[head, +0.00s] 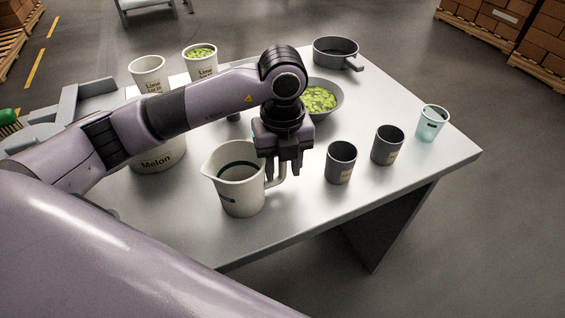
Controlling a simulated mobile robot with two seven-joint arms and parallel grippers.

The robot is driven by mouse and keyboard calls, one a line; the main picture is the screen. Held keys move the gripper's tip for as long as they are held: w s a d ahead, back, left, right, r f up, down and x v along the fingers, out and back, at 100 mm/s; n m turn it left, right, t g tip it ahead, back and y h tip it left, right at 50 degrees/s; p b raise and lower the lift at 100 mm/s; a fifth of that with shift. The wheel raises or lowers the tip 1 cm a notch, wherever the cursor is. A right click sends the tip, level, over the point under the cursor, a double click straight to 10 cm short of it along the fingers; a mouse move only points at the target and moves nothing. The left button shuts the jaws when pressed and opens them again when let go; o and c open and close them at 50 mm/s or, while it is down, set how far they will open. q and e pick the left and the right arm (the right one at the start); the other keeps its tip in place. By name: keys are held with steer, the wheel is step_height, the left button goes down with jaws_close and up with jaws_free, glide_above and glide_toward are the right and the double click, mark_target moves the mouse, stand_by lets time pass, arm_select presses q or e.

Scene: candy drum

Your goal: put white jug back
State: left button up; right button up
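The white jug (236,190) stands upright on the table near its front edge. It has a pouring spout at left, a dark band inside and a handle (281,181) at right. My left gripper (284,172) points down at the handle. Its two fingers are apart, with the upper handle partly hidden behind them. A clear grip on the handle is not visible. My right gripper is not in view.
The grey table (310,222) also holds two dark cups (341,165) (387,147), a pale teal cup (432,124), a bowl of green candy (334,99) and a grey pan (335,52). A Melon tub (160,157) and two Lime tubs (149,75) (201,62) stand at left, partly behind my arm.

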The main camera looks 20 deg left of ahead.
arm_select(q)
steer(key=shift+r, duration=0.2)
step_height(320, 180, up, 12)
steer(key=shift+f+p, duration=0.1)
steer(key=shift+p, duration=0.2)
stand_by(0.6)
